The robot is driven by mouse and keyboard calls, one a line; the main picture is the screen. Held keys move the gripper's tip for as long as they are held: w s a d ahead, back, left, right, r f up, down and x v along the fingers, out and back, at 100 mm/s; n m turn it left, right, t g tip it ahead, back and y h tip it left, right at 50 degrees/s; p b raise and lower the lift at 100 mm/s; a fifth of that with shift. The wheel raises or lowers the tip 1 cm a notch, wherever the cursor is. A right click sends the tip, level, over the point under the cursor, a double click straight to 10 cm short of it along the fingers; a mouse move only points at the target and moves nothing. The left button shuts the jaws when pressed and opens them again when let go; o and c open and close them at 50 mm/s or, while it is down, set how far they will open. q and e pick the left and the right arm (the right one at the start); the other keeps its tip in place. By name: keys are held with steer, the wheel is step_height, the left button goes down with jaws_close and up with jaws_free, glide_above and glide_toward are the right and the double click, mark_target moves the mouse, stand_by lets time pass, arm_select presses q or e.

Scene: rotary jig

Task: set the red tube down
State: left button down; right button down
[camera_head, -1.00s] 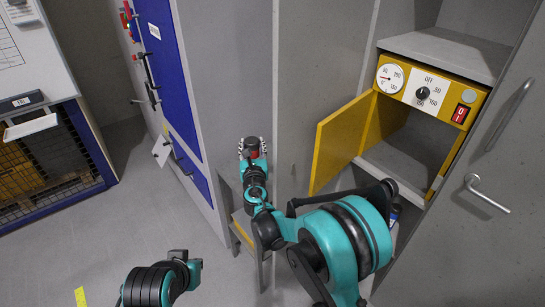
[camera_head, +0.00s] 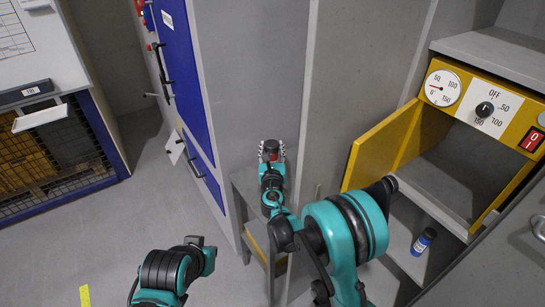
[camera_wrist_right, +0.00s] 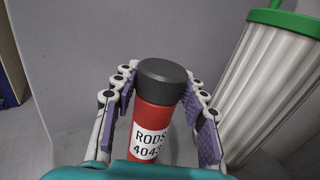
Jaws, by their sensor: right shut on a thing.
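The red tube (camera_wrist_right: 150,117) has a black cap and a white label reading "RODS". It stands between the fingers of my right gripper (camera_wrist_right: 155,105) in the right wrist view, and the gripper is shut on it. Its lower end is hidden by my gripper body. In the head view my right gripper (camera_head: 271,150) is at the middle, over or beside a small grey stand (camera_head: 243,183), with little of the tube showing. I cannot tell whether the tube touches the stand. My left gripper is not in view; only a left arm link shows at the bottom.
A white ribbed container (camera_wrist_right: 265,80) with a green lid is close right of the tube in the wrist view. In the head view, a yellow-fronted oven (camera_head: 490,105) has its yellow door (camera_head: 375,155) open. A blue bottle (camera_head: 424,240) stands below it. Grey cabinet walls are close behind.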

steer(key=shift+f+b, duration=0.3)
steer(key=shift+f, duration=0.85)
steer(key=shift+f, duration=0.2)
steer(key=c, duration=0.9)
jaws_free()
steer(key=shift+o, duration=0.2)
steer(key=shift+r, duration=0.1)
